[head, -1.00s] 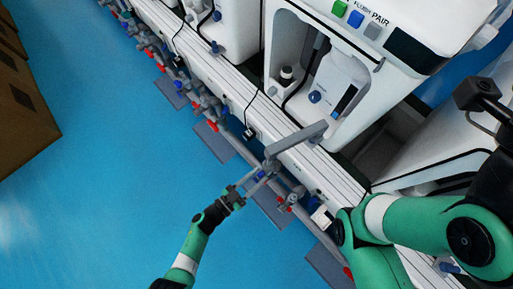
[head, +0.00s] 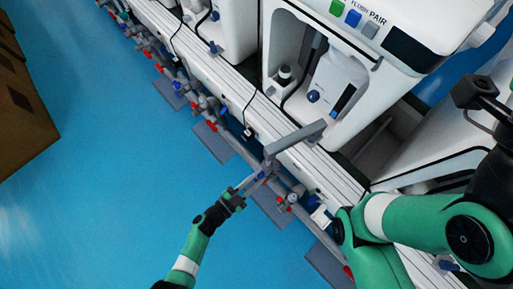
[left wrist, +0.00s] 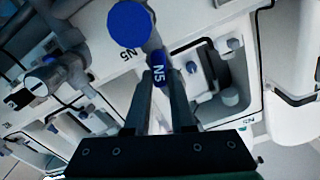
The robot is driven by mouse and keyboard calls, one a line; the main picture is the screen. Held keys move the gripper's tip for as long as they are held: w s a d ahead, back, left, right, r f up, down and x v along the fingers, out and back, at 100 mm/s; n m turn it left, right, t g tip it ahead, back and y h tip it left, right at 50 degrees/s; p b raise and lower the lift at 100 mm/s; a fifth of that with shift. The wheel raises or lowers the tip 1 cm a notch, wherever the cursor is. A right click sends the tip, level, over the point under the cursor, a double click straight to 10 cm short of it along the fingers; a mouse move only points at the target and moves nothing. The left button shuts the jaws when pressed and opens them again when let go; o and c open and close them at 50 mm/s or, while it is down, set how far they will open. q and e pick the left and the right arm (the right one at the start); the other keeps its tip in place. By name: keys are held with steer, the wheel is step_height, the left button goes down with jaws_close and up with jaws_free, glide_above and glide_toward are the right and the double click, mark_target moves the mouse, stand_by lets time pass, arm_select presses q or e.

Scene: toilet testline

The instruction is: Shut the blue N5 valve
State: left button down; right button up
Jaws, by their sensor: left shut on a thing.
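In the head view, my left gripper (head: 253,184) reaches the pipe line below the white bench, where the handle is small and mostly hidden by the fingers. A round blue disc (left wrist: 128,23) sits just above the handle in the left wrist view. My right arm shows at the lower right of the head view, but its gripper does not.
Other valves with red handles (head: 212,126) line the pipe to the upper left. A red-handled valve (head: 281,207) stands close to the right of my left gripper. A grey bracket (head: 295,139) juts out above it. The blue floor (head: 110,190) at the left is clear.

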arm_select(q)
steer(key=c, duration=0.8)
jaws_free()
steer(key=shift+o, duration=0.2)
steer(key=shift+s+a, duration=0.15)
steer(key=shift+a, duration=0.05)
steer(key=p+v, duration=0.3)
steer(key=v, duration=0.8)
